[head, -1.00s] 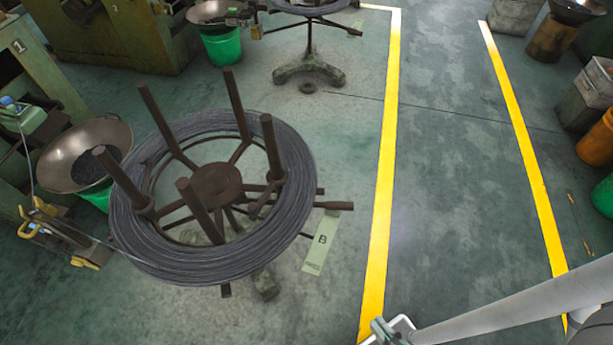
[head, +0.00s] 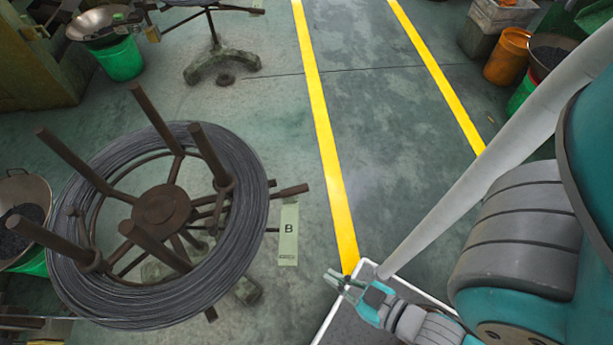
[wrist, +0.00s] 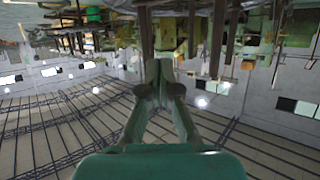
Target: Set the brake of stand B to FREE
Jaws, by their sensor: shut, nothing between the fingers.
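Stand B carries a wide coil of dark wire (head: 256,215) around a brown hub (head: 163,207) with several upright posts, at the left in the head view. A brown bar (head: 290,191) sticks out from the stand's right side, just above the floor label B (head: 288,232). I cannot tell whether this bar is the brake or how the brake is set. My gripper (head: 338,279) is at the lower middle, right of the label and apart from the stand. It is shut and empty; the wrist view shows its fingers together (wrist: 159,80).
Yellow floor lines (head: 330,150) run along the aisle right of the stand. A second stand's foot (head: 220,62) is at the back. A green bucket (head: 119,60) stands back left, an orange bin (head: 507,55) back right. The aisle floor between the lines is clear.

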